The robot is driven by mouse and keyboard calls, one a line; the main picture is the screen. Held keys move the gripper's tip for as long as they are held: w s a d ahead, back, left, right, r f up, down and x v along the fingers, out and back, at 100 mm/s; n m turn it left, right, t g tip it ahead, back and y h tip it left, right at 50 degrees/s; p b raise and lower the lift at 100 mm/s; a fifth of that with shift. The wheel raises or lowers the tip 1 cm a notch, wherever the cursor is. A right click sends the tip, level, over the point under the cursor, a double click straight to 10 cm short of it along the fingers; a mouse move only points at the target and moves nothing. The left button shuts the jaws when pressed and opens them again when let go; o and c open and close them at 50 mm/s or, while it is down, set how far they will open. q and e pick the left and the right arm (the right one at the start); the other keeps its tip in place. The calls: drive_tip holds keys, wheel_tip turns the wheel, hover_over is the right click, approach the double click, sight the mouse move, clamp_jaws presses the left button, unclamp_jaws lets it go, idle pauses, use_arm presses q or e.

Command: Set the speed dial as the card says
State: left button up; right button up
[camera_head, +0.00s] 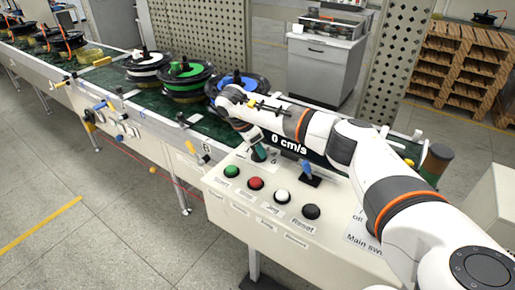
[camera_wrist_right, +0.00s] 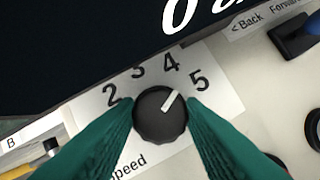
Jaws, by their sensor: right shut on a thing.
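The black speed dial (camera_wrist_right: 156,124) is in the right wrist view, on a white scale plate (camera_wrist_right: 228,92) marked 2, 3, 4 and 5 and labelled Speed. Its white pointer mark aims up and right, between 4 and 5 and nearer 5. My right gripper (camera_wrist_right: 160,112) has its green fingers on either side of the dial, shut on it. In the head view my right gripper (camera_head: 258,154) is low at the back of the control panel (camera_head: 235,199) and hides the dial. A dark display (camera_head: 318,158) reads 0 cm/s. I cannot make out the card. My left gripper is out of view.
Green (camera_head: 232,171), red (camera_head: 256,183), white (camera_head: 282,196) and black (camera_head: 311,212) buttons line the panel's front. A blue-handled lever (camera_head: 308,174) stands right of my gripper.

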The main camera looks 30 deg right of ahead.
drive_tip(key=shift+w+m+g, duration=0.1)
drive_tip(key=shift+m+g, duration=0.3)
drive_tip(key=shift+m, duration=0.6)
drive_tip(key=shift+r, duration=0.1)
drive_tip(key=o, duration=1)
drive_tip(key=shift+b+v, duration=1.3)
drive_tip(key=shift+v, duration=4.65)
drive_tip(key=shift+d, duration=0.2)
